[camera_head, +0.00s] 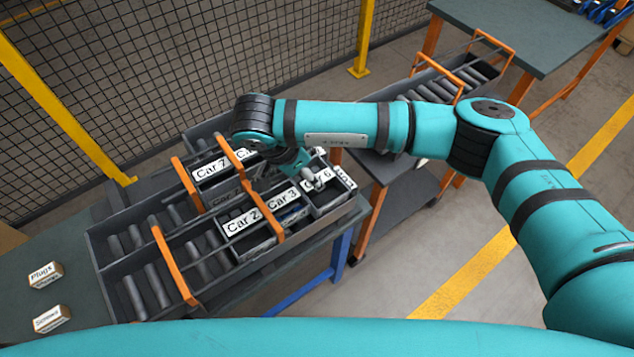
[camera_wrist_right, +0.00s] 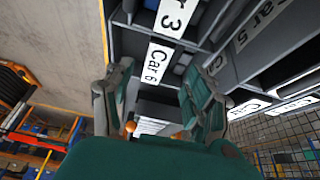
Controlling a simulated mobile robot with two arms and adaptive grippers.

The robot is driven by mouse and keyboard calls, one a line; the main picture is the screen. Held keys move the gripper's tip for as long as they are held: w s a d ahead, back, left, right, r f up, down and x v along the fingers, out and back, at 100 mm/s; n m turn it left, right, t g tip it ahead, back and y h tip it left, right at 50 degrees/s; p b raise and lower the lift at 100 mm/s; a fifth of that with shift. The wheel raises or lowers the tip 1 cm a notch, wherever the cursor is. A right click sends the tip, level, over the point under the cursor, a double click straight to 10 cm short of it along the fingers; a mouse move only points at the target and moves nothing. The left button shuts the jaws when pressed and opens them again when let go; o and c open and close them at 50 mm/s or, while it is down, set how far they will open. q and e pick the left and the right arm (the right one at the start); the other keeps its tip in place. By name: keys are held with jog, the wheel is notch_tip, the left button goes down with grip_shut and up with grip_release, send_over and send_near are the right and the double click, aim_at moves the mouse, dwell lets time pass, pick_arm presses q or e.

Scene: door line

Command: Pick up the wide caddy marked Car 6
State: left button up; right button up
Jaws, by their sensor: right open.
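The caddy marked Car 6 (camera_head: 332,201) is a dark grey bin at the right end of the front row on the roller rack. Its white label (camera_head: 325,175) is partly covered by my right gripper (camera_head: 309,177). In the right wrist view the Car 6 label (camera_wrist_right: 157,63) shows just beyond the fingers of my right gripper (camera_wrist_right: 160,92). Those fingers are open and apart, with the dark bin between and beyond them. I cannot tell whether they touch it. My left gripper is not in view.
Caddies marked Car 3 (camera_head: 285,200) and Car 2 (camera_head: 243,221) stand left of Car 6. A Car 7 caddy (camera_head: 211,168) is in the row behind. Orange rails (camera_head: 173,265) cross the rack. A second roller rack (camera_head: 443,86) stands behind my right arm.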

aim_at(335, 193)
jog(key=p+x, duration=0.1)
jog(key=x, duration=0.3)
jog(key=shift+s+d+f+p, duration=0.15)
jog(key=shift+d+f+p, duration=0.05)
jog(key=shift+d+p, duration=0.15)
jog(key=shift+f, duration=0.3)
jog(key=shift+c, duration=0.4)
jog(key=shift+r, duration=0.1)
grip_shut()
